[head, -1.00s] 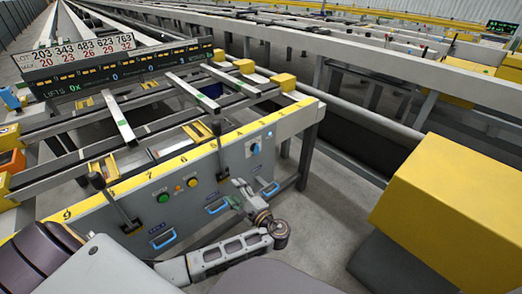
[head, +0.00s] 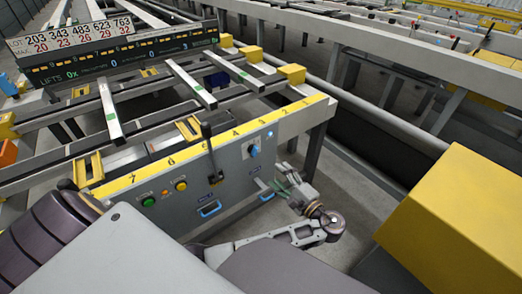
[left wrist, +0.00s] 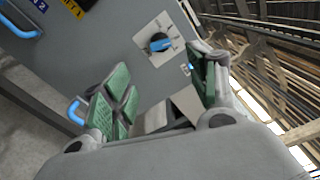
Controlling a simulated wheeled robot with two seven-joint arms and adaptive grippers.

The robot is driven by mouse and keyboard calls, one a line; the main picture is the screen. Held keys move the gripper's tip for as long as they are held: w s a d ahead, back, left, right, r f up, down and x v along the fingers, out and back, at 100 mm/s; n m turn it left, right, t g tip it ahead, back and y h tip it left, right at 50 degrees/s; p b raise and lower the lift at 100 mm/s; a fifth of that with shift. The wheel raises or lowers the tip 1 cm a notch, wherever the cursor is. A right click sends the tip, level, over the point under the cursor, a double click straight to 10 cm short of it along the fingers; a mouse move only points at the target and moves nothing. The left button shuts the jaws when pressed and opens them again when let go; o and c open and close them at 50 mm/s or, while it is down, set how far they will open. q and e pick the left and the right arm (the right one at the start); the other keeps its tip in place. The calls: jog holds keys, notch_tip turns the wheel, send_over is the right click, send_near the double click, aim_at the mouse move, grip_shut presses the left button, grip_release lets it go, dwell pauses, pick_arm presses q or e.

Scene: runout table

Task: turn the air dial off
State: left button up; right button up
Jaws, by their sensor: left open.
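The air dial, a blue knob on a pale square plate, sits at the right part of the grey panel in the head view (head: 254,150). In the left wrist view the dial (left wrist: 159,43) is ahead of the fingers, its blue handle lying roughly crosswise in the picture. My left gripper (head: 282,187) is below and right of the dial in the head view, apart from it. In the left wrist view the green-padded fingers of the left gripper (left wrist: 160,92) are spread, with nothing between them. My right gripper is not in view.
A blue handle (head: 209,209) and another near my gripper (head: 266,194) stick out from the panel. A green button (head: 148,201), a yellow button (head: 181,184) and a black lever (head: 211,160) are further left. A large yellow box (head: 450,215) stands at the right.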

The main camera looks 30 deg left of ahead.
aim_at(256, 153)
pick_arm(q)
jog(key=shift+a, duration=0.1)
dwell(0.4)
jog(key=b+x, duration=0.2)
jog(key=x, duration=0.9)
jog(key=shift+a, duration=0.2)
jog(key=shift+x, duration=1.1)
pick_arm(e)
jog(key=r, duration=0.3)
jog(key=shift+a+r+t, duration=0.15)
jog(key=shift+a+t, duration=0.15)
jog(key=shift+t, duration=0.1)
pick_arm(q)
jog(key=shift+w, duration=0.1)
jog(key=shift+d, duration=0.1)
jog(key=c, duration=1)
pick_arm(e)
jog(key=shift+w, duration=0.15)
